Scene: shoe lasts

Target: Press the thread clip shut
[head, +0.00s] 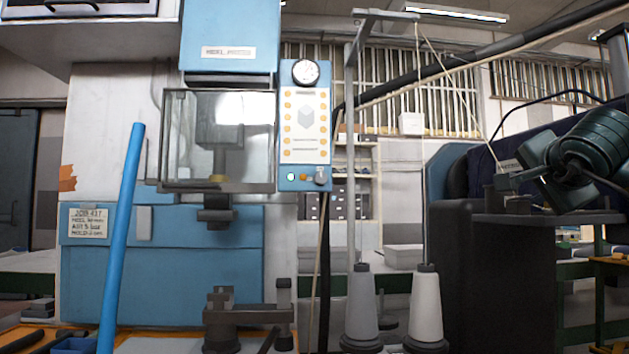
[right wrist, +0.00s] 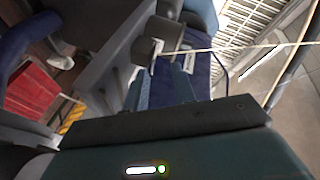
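The grey thread clip (right wrist: 147,48) shows just beyond my right fingertips in the right wrist view, with the pale thread (right wrist: 235,47) running from it to the right. My right gripper (right wrist: 160,80) has its two blue-grey fingers apart, with a gap between them and nothing seen held. In the head view the right gripper (head: 506,182) reaches in from the right, close to the end of the thread (head: 465,98) and a small label. Whether the fingers touch the clip cannot be told, and its jaw is hard to make out. My left gripper is in neither view.
A grey thread stand (head: 351,150) rises behind two thread cones (head: 361,310) (head: 426,308). A blue press (head: 160,270) with a clear guard (head: 219,140) and a long blue bar (head: 121,235) stands at left. A dark machine (head: 500,280) stands below my right gripper.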

